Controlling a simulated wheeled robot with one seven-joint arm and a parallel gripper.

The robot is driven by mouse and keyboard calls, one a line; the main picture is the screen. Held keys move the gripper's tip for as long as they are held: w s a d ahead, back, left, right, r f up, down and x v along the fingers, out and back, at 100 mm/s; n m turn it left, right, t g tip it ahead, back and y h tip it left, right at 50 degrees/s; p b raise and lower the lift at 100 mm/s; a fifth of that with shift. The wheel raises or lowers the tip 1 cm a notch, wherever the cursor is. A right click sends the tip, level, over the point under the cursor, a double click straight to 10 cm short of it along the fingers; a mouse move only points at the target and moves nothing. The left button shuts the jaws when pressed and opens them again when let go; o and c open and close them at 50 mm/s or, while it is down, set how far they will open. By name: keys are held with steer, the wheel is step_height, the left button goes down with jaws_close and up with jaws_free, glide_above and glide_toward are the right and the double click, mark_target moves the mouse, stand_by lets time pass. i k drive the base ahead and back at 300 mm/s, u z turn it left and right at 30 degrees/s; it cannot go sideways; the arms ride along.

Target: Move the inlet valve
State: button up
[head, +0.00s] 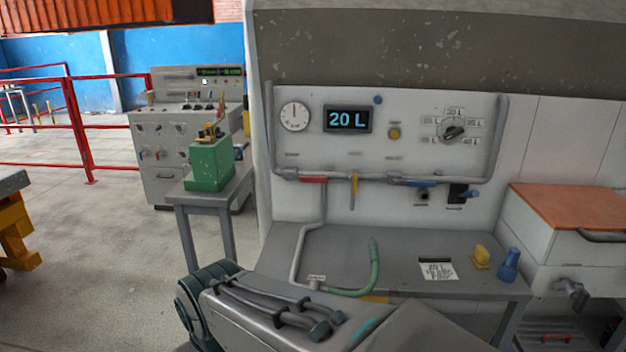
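A grey pipe (350,177) runs across the lower part of the white panel (400,108). On it are a red lever (313,179) lying along the pipe, a yellow lever (354,191) hanging straight down, and a blue lever (414,184) lying roughly along the pipe. The labels are too small to read, so I cannot tell which lever is the inlet valve. The display (347,119) reads 20 L. My gripper is not in view; my arm's links fill the bottom middle, in front of the bench.
The grey bench (400,248) below the panel holds a green hose (375,265), a card (438,270), a yellow object (480,257) and a blue object (509,264). A small table (205,196) with a green box (210,165) stands left.

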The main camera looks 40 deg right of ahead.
mark_target(416, 183)
steer(key=u, duration=0.1)
steer(key=i, duration=0.8)
steer(key=z, duration=2.7)
steer(key=i, duration=0.5)
steer(key=u, duration=0.05)
steer(key=k, duration=0.5)
steer(key=z, duration=1.6)
steer(key=i, duration=0.65)
steer(key=u, duration=0.5)
